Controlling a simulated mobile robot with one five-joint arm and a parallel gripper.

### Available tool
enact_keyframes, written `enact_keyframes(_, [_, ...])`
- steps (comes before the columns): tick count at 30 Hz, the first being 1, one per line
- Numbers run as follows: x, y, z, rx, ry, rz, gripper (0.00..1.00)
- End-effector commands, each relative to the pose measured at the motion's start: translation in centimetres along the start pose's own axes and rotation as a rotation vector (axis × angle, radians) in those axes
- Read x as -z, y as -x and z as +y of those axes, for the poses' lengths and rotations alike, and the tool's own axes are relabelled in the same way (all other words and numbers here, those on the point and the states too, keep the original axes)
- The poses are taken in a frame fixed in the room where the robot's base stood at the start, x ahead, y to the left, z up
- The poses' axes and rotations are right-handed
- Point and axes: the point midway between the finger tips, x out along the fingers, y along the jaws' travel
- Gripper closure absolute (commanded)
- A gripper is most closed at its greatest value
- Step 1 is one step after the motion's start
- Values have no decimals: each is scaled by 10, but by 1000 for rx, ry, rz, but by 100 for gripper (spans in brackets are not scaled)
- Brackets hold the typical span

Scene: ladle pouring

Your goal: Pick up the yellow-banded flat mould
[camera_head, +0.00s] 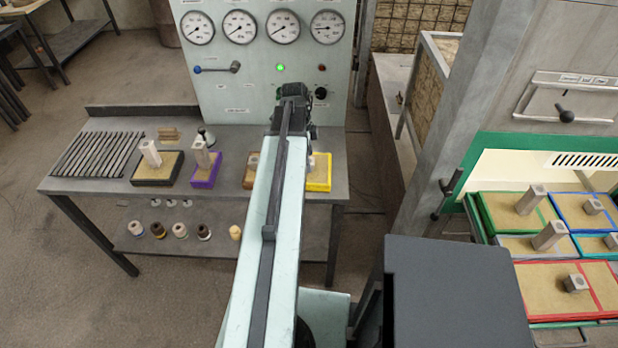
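The yellow-banded mould (322,185) lies on the grey table near its right end. It has a sandy top and a yellow band around its sides. My arm hides its left part. A pale block shows at its left, beside my arm. My gripper (293,92) is at the far end of my arm, in front of the gauge panel and farther back in the picture than the mould. It appears apart from the mould. Its fingers are dark and too small to tell open from shut.
On the grey table (110,190) are black-banded (173,163), purple-banded (203,181) and partly hidden brown-banded (248,181) moulds, plus dark rods (88,155). The gauge panel (255,85) stands behind. Coloured moulds (550,277) and a dark box (455,290) are at right.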

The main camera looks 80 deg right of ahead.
Motion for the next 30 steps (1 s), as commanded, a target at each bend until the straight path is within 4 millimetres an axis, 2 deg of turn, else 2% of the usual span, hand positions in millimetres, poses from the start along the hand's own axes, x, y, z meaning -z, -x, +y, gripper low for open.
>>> enact_keyframes(1, [0,-9,0,0,0,0,38])
enact_keyframes(7, [0,-5,0,0,0,0,38])
enact_keyframes(8, [0,-5,0,0,-1,0,44])
enact_keyframes(14, [1,-5,0,0,-1,0,99])
enact_keyframes(30, [1,-5,0,0,-2,0,100])
